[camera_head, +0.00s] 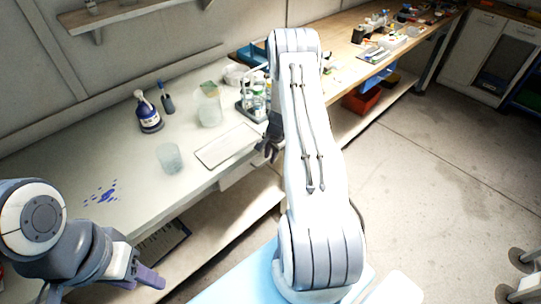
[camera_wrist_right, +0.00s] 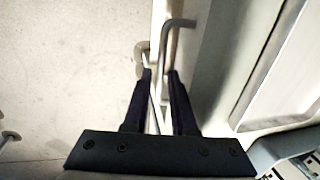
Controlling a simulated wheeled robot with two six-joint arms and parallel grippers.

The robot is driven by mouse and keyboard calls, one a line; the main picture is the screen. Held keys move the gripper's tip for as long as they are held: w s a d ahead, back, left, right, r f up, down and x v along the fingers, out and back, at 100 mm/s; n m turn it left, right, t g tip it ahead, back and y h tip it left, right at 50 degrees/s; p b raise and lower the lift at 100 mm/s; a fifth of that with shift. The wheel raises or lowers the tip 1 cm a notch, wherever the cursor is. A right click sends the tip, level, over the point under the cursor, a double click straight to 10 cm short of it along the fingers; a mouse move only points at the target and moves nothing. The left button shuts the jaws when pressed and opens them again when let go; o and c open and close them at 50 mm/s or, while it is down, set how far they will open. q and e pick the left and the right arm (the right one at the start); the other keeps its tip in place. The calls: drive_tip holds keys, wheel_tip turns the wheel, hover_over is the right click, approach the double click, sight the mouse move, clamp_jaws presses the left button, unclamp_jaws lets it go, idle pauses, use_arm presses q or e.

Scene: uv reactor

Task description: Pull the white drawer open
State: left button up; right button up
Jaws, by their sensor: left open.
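The white drawer (camera_head: 238,174) shows as a pale front under the bench's front edge in the head view, partly hidden by my right arm. In the right wrist view, a pale front (camera_wrist_right: 197,50) stands beside the fingers, with a thin metal bar handle (camera_wrist_right: 171,38). My right gripper (camera_wrist_right: 160,73) has its two dark fingers apart, one on each side of the bar; I cannot tell whether they touch it. In the head view, the right gripper (camera_head: 269,148) is mostly hidden behind my arm. My left gripper (camera_head: 150,277) is open and empty at the lower left.
The bench top (camera_head: 105,160) carries a blue-labelled bottle (camera_head: 149,115), a glass beaker (camera_head: 169,158), a clear container (camera_head: 208,106) and a flat white panel (camera_head: 226,146). A lower shelf (camera_head: 230,217) runs beneath. Floor (camera_head: 425,160) to the right is largely clear.

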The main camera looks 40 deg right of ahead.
clamp_jaws()
idle(1.3)
